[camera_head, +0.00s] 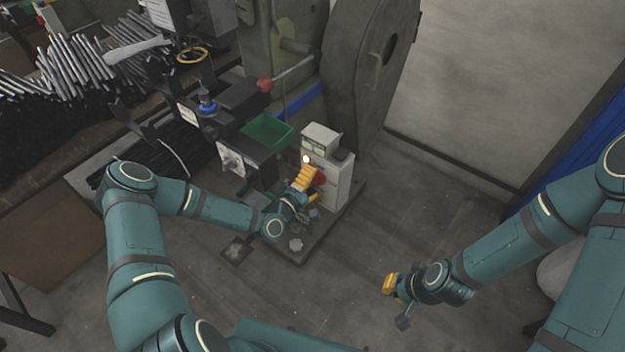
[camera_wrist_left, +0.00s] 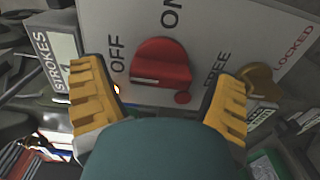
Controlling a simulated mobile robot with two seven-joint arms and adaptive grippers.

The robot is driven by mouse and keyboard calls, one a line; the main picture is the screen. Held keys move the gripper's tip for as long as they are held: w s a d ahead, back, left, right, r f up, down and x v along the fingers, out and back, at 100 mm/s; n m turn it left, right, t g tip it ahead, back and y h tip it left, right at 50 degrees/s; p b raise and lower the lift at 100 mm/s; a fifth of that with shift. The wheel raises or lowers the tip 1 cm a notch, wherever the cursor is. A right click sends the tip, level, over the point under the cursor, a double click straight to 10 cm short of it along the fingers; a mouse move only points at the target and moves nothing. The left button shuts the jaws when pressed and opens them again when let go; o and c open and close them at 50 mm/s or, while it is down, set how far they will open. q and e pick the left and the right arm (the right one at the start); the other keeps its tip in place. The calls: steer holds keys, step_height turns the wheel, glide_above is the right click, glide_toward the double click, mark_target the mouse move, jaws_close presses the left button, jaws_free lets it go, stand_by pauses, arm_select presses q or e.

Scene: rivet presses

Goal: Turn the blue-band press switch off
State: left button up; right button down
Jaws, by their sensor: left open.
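A red rotary switch (camera_wrist_left: 160,62) sits on a pale panel (camera_wrist_left: 220,28) in the left wrist view. ON is printed above it and OFF to its left. A white line runs across the knob's lower part. In the head view the red switch (camera_head: 320,177) is on a white control box (camera_head: 338,187) beside the press (camera_head: 362,70). A blue band (camera_head: 302,102) runs along the press. My left gripper (camera_head: 307,184) is open in front of the switch, with its yellow fingers on either side of the knob; contact cannot be told. My right gripper (camera_head: 393,300) hangs over bare floor.
A brass-coloured knob (camera_wrist_left: 258,80) sits near the words FREE and LOCKED. A STROKES box (camera_wrist_left: 56,52) is at the left. A green bin (camera_head: 268,131) and a lever with a red ball (camera_head: 264,85) are near the box. Metal rods (camera_head: 75,62) lie at the left. Floor at the right is clear.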

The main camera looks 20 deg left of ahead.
arm_select(q)
steer(key=shift+s, duration=0.1)
steer(key=v, duration=1.1)
steer(key=shift+s+a, duration=0.15)
steer(key=shift+s, duration=0.25)
steer(key=s+d+f+m+g, duration=0.5)
steer(key=s+d+m+g, duration=0.2)
steer(key=d+m+g, duration=0.3)
steer(key=s+d+r+m+g+y, duration=0.1)
steer(key=s+r+m+g+y, duration=0.1)
steer(key=s+g, duration=0.3)
steer(key=shift+s+d+m, duration=0.25)
steer(key=shift+s+m, duration=0.05)
steer(key=shift+s, duration=0.05)
